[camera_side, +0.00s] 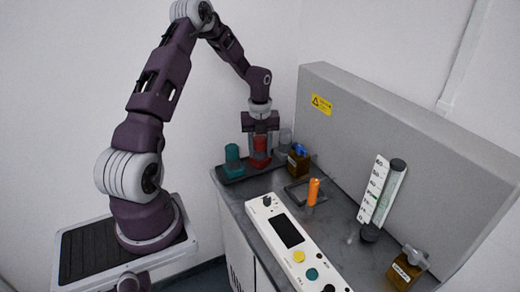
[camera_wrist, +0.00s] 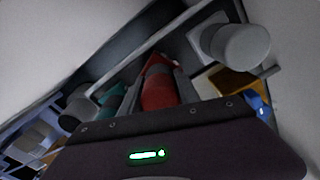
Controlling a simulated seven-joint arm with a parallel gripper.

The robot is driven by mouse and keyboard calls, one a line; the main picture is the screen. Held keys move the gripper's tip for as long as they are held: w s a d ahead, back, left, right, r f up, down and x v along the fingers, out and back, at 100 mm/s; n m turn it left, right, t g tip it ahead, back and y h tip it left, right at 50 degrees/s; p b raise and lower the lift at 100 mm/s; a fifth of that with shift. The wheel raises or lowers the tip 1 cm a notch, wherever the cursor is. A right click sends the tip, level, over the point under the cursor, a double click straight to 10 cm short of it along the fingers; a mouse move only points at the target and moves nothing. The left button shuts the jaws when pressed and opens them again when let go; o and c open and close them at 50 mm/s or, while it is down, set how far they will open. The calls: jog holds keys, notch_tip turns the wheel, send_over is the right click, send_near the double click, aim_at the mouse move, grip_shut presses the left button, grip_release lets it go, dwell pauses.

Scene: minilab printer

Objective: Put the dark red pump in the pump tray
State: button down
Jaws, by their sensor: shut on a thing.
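The dark red pump (camera_side: 260,160) stands upright between the fingers of my gripper (camera_side: 261,142), which is shut on its upper part. In the wrist view the pump (camera_wrist: 158,88) shows between both fingers. The dark pump tray (camera_side: 232,179) lies at the far left end of the bench. The red pump is over or in this tray; I cannot tell whether its base touches the tray floor. A teal pump (camera_side: 233,154) stands in the tray to its left, and a grey pump (camera_side: 286,137) stands to its right.
A brown bottle with a blue cap (camera_side: 298,163) stands close to the right of my gripper. An orange tube (camera_side: 313,192) in a dark frame and a white control panel (camera_side: 290,232) are nearer the front. The tall grey housing (camera_side: 390,125) bounds the back.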

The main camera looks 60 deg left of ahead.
jog(key=shift+f, duration=0.15)
jog(key=c, duration=0.9)
grip_release()
notch_tip(320, 180, up, 12)
jog(key=s+d+r+n+t+y, duration=0.1)
jog(key=s+d+r+n, duration=0.5)
jog(key=d, duration=0.4)
jog(key=s+d+r+n+t+y, duration=0.15)
jog(key=s+d+r+n, duration=0.25)
jog(key=d+r+n, duration=0.5)
jog(key=s+d+n+t, duration=0.1)
jog(key=s+d+n, duration=0.1)
jog(key=s, duration=0.1)
jog(key=s+d+f+n+t+h, duration=0.1)
jog(key=s+d+n, duration=0.2)
jog(key=s, duration=0.1)
jog(key=s+d+n+t+h, duration=0.1)
jog(key=s+d+n, duration=0.1)
jog(key=s+d, duration=0.1)
jog(key=shift+s+d+f+h, duration=0.2)
jog(key=shift+s+h, duration=0.05)
jog(key=shift+s, duration=0.45)
